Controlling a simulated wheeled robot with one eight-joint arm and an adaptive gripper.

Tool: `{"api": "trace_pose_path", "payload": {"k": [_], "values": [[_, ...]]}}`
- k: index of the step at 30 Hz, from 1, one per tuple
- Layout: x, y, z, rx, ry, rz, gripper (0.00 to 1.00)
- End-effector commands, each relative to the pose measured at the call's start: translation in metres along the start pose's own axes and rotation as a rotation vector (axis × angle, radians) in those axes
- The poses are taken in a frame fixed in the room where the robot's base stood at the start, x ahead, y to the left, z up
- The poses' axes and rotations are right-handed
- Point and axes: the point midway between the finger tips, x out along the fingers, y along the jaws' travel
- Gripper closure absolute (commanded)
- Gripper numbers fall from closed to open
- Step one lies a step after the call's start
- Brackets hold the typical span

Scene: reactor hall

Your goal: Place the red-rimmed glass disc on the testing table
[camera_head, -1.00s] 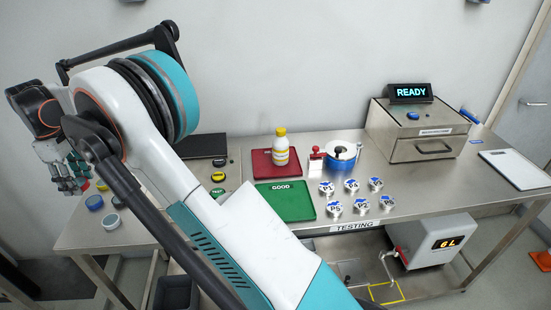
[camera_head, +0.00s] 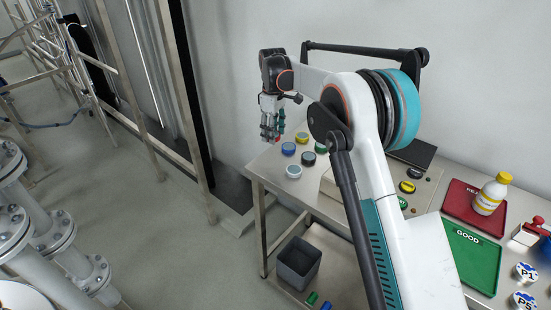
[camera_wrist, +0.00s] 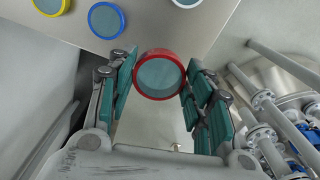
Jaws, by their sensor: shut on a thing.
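The red-rimmed glass disc shows in the wrist view (camera_wrist: 159,75), between the teal-padded fingers of my gripper (camera_wrist: 158,88), which is shut on it. In the head view my gripper (camera_head: 270,126) hangs at the left end of the worktop; only a small red bit of the disc (camera_head: 281,137) shows at the fingertips, the rest hidden. The testing table (camera_head: 530,203) is at the right of the head view, away from my gripper, with a green GOOD tray (camera_head: 474,262) and a red tray (camera_head: 462,205) on it.
Blue (camera_head: 288,149), yellow (camera_head: 302,138), green (camera_head: 308,159) and white (camera_head: 294,172) rimmed discs lie near my gripper. A yellow-capped bottle (camera_head: 490,196) stands on the red tray. A dark bin (camera_head: 298,262) is below. Railings and pipes are at left.

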Motion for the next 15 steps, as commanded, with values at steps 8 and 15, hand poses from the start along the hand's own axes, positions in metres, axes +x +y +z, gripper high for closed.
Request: {"api": "trace_pose_path", "payload": {"k": [8,15], "values": [[0.056,0.000,0.000,0.000,0.000,0.000,0.80],[0.070,0.000,0.000,0.000,0.000,0.000,0.80]]}}
